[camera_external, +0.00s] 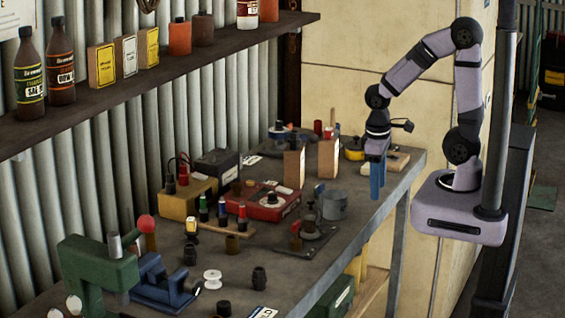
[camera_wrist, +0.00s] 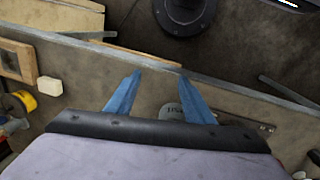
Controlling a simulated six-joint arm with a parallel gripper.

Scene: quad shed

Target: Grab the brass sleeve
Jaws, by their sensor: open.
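My gripper (camera_external: 377,176) has blue fingers that point down near the right edge of the bench, in the external view. In the wrist view the fingers (camera_wrist: 161,76) stand apart with nothing held between them. I cannot single out the brass sleeve with certainty.
The grey bench (camera_external: 290,285) is crowded. Two upright wooden blocks (camera_external: 328,158) stand left of my gripper, and a grey cup (camera_external: 334,205) stands nearer the front. A green machine (camera_external: 100,265) and a blue vise (camera_external: 160,285) stand front left. A shelf (camera_external: 180,58) with bottles hangs above.

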